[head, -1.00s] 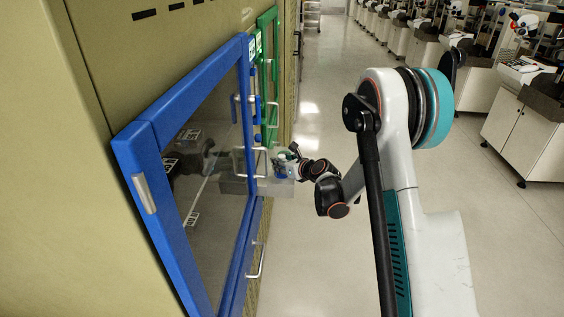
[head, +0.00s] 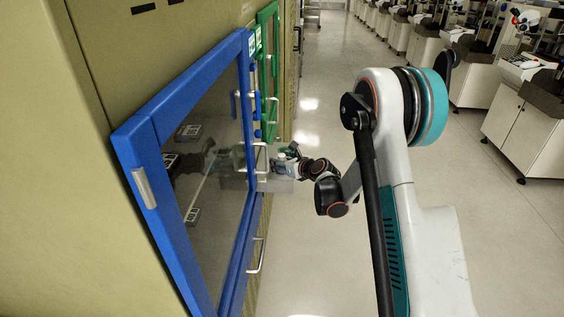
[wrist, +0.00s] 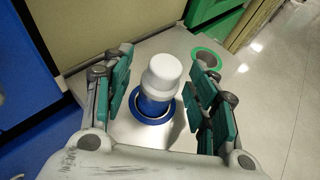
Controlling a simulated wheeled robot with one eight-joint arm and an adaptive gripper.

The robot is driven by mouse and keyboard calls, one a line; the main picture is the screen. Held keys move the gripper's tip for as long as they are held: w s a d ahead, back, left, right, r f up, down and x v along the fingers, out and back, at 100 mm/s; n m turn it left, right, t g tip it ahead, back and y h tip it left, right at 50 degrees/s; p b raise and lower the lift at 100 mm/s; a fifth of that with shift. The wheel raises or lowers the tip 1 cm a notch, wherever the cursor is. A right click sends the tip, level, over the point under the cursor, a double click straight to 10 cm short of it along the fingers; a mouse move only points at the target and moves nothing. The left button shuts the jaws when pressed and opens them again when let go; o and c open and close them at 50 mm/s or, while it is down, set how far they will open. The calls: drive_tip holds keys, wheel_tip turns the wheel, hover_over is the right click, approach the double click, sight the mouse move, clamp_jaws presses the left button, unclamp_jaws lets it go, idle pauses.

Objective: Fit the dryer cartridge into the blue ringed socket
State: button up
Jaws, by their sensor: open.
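The dryer cartridge (wrist: 161,72), with a white cap and blue lower body, stands upright in the wrist view. Its lower end is inside the blue ringed socket (wrist: 139,117) in a pale shelf; how deep it sits is hidden. My gripper (wrist: 164,80) is open, with one teal-padded finger on each side of the cartridge and gaps visible between pads and cap. In the head view my gripper (head: 290,157) is small, at the shelf beside the blue-framed cabinet door.
A green ringed socket (wrist: 207,59) lies on the same shelf, behind the right finger. The blue-framed glass door (head: 181,95) and green-framed door (head: 267,50) are close on the left. Open floor (head: 335,90) lies to the right, with white machine cabinets (head: 525,135) beyond.

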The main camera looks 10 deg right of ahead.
drive_tip(key=shift+s, duration=0.1)
drive_tip(key=v, duration=1.1)
drive_tip(key=shift+s, duration=0.35)
drive_tip(key=shift+d+r, duration=0.1)
drive_tip(key=shift+r, duration=0.1)
